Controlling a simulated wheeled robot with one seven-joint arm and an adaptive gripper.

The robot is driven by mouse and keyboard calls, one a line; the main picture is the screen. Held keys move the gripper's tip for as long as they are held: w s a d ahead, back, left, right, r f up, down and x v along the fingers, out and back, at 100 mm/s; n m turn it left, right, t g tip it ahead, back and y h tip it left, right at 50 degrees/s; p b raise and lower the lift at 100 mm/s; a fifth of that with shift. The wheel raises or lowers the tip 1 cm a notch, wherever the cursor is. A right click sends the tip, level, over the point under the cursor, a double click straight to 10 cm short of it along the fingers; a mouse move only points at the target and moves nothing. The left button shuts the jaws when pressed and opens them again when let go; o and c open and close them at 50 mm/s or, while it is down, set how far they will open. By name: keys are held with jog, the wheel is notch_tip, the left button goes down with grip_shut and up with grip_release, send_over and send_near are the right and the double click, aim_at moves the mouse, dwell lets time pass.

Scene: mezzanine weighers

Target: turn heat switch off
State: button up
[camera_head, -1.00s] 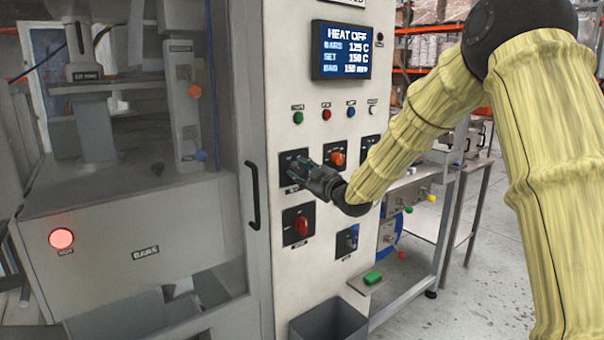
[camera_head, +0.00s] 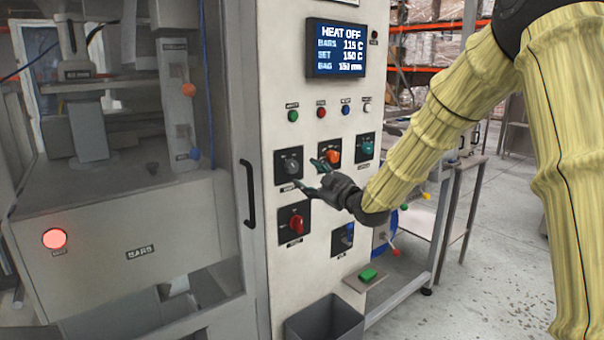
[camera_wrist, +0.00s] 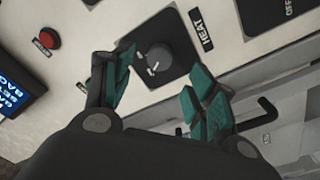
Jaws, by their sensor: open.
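The heat switch is a dark rotary knob (camera_head: 290,166) on a black plate at the upper left of the panel's knob group. It also shows in the wrist view (camera_wrist: 158,57), beside a HEAT label (camera_wrist: 201,28). My gripper (camera_head: 311,174) is open, just right of the knob and in front of the panel. In the wrist view its green-padded fingers (camera_wrist: 160,76) are spread apart, with the knob beyond the gap and nothing held. The display (camera_head: 337,49) reads HEAT OFF, with BARS 115 C and SET 150 C.
An orange knob (camera_head: 333,156) and a green knob (camera_head: 367,148) sit to the right. A red knob (camera_head: 296,222) and a blue knob (camera_head: 347,236) sit below. A red lamp (camera_head: 54,239) glows on the machine at left. A grey bin (camera_head: 324,320) stands below the panel.

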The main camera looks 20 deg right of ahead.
jog(key=shift+v, duration=2.65)
